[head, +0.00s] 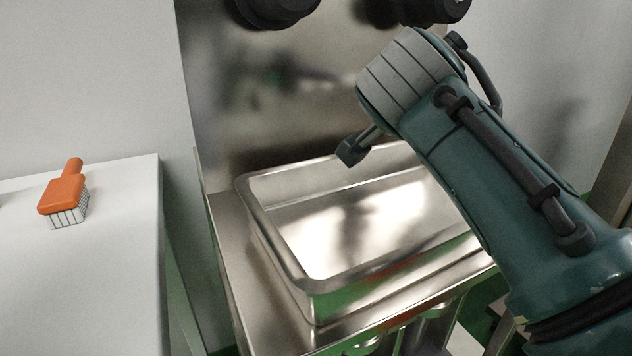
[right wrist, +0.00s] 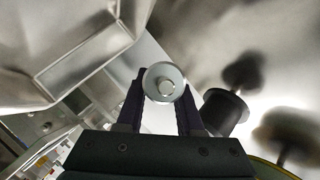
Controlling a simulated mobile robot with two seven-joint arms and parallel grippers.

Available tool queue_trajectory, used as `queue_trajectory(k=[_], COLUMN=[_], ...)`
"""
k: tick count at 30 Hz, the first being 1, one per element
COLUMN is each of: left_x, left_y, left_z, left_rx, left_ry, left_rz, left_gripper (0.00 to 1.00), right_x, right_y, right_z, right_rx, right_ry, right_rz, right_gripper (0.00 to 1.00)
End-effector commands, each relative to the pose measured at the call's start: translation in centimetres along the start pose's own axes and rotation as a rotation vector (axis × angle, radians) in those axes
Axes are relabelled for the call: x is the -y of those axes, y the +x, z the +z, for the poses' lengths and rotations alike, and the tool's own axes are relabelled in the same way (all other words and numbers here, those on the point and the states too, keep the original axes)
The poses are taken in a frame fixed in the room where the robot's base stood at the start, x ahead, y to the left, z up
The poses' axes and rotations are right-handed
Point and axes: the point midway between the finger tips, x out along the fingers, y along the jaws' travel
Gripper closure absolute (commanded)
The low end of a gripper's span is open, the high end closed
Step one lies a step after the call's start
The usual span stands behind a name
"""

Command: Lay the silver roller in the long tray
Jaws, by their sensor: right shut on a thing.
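The long tray (head: 272,238) is a shiny rectangular metal pan on a metal stand in the middle of the head view. The part of its inside that I see is empty; my right arm covers its right end. In the right wrist view, my right gripper (right wrist: 161,90) is shut on the silver roller (right wrist: 163,77), seen end-on as a round disc with a small hub. Part of the tray (right wrist: 82,68) seems to show at the upper left of the wrist view. My left gripper is not in view.
A white table (head: 95,290) stands at the left with an orange brush (head: 64,192) on it. A metal panel rises behind the tray, with dark round knobs (head: 275,10) at the top. A dark spool-like part (right wrist: 225,110) is close right of my gripper in the wrist view.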

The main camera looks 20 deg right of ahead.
Motion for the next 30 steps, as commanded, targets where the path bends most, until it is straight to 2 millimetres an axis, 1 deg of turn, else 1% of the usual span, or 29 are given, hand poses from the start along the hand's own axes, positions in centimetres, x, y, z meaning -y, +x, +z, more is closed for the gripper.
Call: queue_trajectory(k=[1,3,6,11,15,18,25,30], left_x=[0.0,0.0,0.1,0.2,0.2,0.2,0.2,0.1], left_y=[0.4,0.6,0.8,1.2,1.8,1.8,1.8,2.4], left_z=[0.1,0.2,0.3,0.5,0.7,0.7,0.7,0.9], left_rx=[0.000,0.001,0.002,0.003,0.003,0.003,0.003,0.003], left_ry=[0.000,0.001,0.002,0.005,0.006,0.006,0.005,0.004], left_rz=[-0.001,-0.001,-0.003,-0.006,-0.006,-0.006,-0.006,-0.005], left_gripper=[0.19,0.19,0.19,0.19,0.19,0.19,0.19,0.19], right_x=[-1.0,-2.0,-3.1,-4.3,-5.8,-6.2,-6.2,-6.5], right_y=[0.4,0.8,1.1,1.6,2.2,2.4,2.4,2.5], right_z=[0.8,1.8,2.8,3.8,5.3,5.7,5.6,5.9], right_rx=[0.000,0.000,0.001,0.000,0.001,0.001,0.001,0.001], right_ry=[-0.007,-0.007,-0.006,-0.006,-0.005,-0.003,-0.001,0.000], right_rz=[0.003,0.003,0.001,0.001,0.000,-0.001,-0.001,-0.001], right_gripper=[1.00,1.00,1.00,1.00,1.00,1.00,1.00,1.00])
